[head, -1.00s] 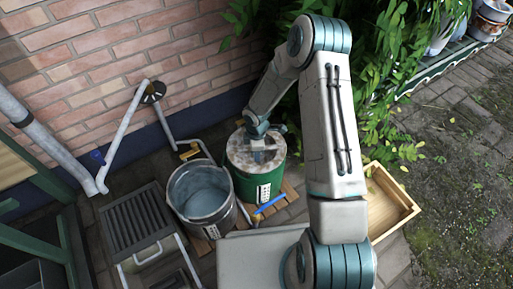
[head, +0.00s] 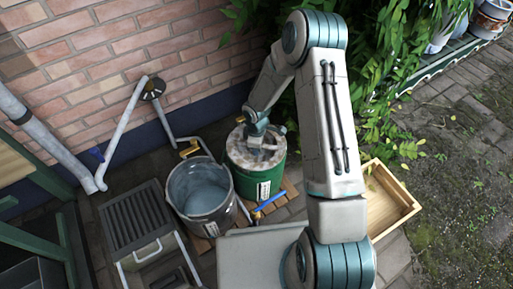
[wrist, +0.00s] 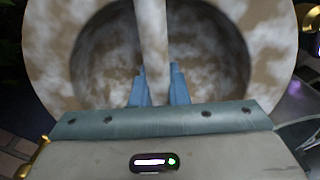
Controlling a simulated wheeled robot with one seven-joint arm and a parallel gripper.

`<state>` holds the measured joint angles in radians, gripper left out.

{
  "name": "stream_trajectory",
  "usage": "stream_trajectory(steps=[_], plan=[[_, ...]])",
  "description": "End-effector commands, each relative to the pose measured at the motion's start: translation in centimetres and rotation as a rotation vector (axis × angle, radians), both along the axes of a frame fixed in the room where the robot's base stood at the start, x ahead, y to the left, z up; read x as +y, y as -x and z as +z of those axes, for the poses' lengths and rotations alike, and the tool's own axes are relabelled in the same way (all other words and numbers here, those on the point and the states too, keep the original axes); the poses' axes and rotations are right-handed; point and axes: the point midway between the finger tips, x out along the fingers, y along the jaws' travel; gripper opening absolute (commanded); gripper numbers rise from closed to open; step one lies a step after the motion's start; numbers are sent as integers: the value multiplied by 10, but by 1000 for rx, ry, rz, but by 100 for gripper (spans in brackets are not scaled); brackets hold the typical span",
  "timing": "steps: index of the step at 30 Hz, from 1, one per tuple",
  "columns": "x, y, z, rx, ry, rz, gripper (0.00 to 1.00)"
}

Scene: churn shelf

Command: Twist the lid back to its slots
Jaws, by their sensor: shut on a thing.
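The lid (head: 241,157) is a mottled brown and white disc on top of a green churn (head: 245,184) by the wall. In the wrist view the lid (wrist: 278,45) fills most of the picture, with a recessed middle crossed by a pale bar handle (wrist: 152,40). My gripper (wrist: 159,88) is shut on the bar, one blue finger on each side. In the head view my gripper (head: 257,142) comes down on the lid from above. The slots are not clear in either view, and my arm hides part of the lid's far side.
A grey bucket (head: 203,225) of bluish liquid stands close to the left of the churn. A blue-handled tool (head: 270,200) lies in front of it. A wooden box (head: 402,222) is at the right. A brick wall (head: 150,45) and leafy plants (head: 385,90) are behind.

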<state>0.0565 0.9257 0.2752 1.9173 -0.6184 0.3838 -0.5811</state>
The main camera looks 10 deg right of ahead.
Motion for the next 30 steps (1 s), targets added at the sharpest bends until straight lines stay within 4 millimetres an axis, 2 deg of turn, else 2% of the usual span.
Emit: stream_trajectory(steps=[7, 16, 30], plan=[[0, -1, 1, -2, 0, -17, 0], [0, -1, 1, -4, -1, -234, 0], [0, -1, 2, -3, -1, -313, 0]])
